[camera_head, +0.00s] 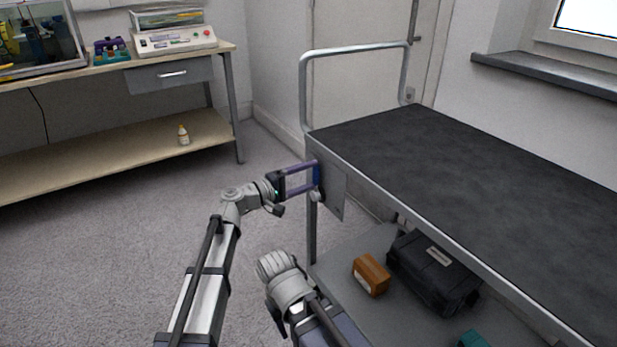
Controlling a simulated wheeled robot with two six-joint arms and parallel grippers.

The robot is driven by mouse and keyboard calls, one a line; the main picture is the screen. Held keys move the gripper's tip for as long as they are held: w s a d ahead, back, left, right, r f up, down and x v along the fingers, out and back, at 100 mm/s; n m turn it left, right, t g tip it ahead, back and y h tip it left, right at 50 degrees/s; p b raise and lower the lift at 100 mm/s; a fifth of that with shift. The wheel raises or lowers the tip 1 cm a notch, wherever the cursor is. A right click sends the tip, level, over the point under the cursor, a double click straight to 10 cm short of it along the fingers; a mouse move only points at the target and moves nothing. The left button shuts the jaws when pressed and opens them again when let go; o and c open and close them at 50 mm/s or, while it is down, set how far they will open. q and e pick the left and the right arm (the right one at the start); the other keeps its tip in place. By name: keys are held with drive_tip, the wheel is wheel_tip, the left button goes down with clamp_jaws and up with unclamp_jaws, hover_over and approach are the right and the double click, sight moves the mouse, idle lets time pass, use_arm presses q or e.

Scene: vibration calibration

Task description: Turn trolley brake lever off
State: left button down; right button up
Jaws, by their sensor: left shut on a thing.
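The trolley (480,175) has a dark top, a grey frame and a silver push handle. A metal plate (334,186) sits on its near left corner. My left gripper (317,178), with purple fingers, is at this plate and shut on the brake lever. The lever is mostly hidden by the fingers; a small grey rounded part (316,196) shows just below them. My right arm comes up from the bottom centre, left of the trolley's lower shelf; its gripper cannot be made out.
The lower shelf (335,275) holds an orange-brown box (371,275), a black case (433,272) and a teal item (473,340). A workbench (110,72) with equipment stands at the back left. Grey carpet (100,260) is clear on the left.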

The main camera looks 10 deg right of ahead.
use_arm(q)
unclamp_jaws()
drive_tip(key=v, duration=0.8)
idle(0.5)
